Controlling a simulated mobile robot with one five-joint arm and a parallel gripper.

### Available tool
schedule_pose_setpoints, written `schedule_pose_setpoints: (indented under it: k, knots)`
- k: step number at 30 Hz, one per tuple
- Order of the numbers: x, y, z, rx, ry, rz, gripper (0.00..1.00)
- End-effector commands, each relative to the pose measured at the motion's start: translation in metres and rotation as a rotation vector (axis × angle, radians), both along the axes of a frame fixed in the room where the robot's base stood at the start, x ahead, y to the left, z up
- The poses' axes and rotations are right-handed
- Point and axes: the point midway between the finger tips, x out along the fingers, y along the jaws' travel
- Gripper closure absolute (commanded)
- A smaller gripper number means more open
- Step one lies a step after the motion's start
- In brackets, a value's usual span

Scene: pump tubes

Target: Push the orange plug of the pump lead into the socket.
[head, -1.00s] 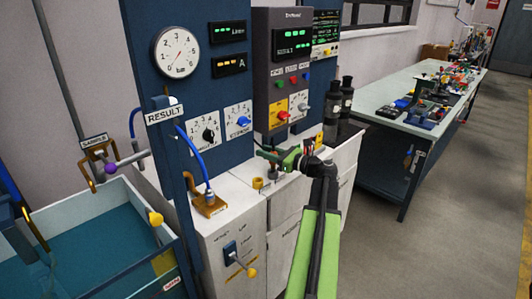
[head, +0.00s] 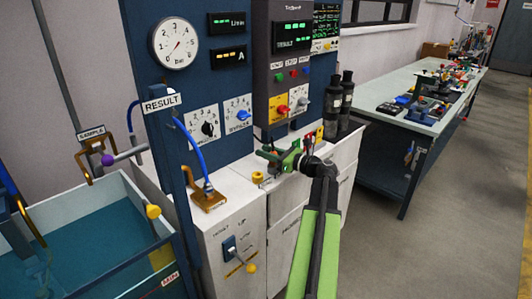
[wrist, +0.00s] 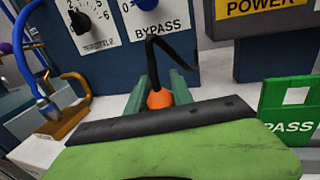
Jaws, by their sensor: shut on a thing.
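My gripper (head: 270,160) is over the white cabinet top, in front of the blue panel. In the wrist view, its green fingers (wrist: 158,90) are shut on the orange plug (wrist: 160,99). A black lead (wrist: 152,65) rises from the plug and bends over to the right. The plug's lower end is hidden behind the gripper body. In the head view the plug is too small to make out. I cannot pick out the socket for sure in either view.
A yellow ring fitting (head: 258,177) is on the cabinet top just left of and below the gripper. A brown bracket with a blue hose (head: 208,198) stands further left. Dark bottles (head: 340,105) stand to the right. A green PASS sign (wrist: 290,112) is close on the right.

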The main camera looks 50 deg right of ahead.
Motion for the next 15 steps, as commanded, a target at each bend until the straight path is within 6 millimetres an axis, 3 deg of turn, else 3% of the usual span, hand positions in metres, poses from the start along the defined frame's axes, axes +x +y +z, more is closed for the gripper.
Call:
schedule_pose_setpoints:
  k: [14,15]
  knots:
    - [0.000,0.000,-0.013,0.000,0.000,0.000,1.00]
    - [0.000,0.000,-0.012,0.000,0.000,0.000,0.70]
